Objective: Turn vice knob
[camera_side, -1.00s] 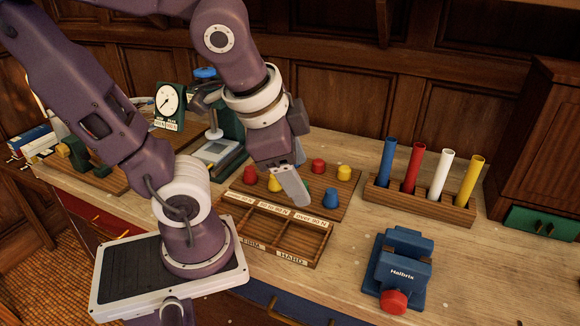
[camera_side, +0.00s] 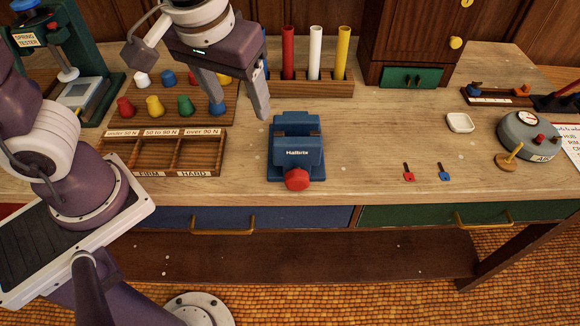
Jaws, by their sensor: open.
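A blue vice (camera_side: 296,142) marked "Hallbrix" stands on the wooden bench, right of the middle of the near edge's left half. Its red knob (camera_side: 297,179) faces the bench's front edge and is fully in view. My gripper (camera_side: 241,112) is open and empty, with its fingers pointing down. It is above and to the left of the vice, over the right end of the board of coloured pegs, apart from the knob.
A sorting tray (camera_side: 171,133) lies left of the vice, behind it a board of coloured pegs (camera_side: 185,107). A rack of coloured tubes (camera_side: 333,88) stands behind the vice. Small red (camera_side: 408,172) and blue (camera_side: 445,172) keys lie right. Bench between is clear.

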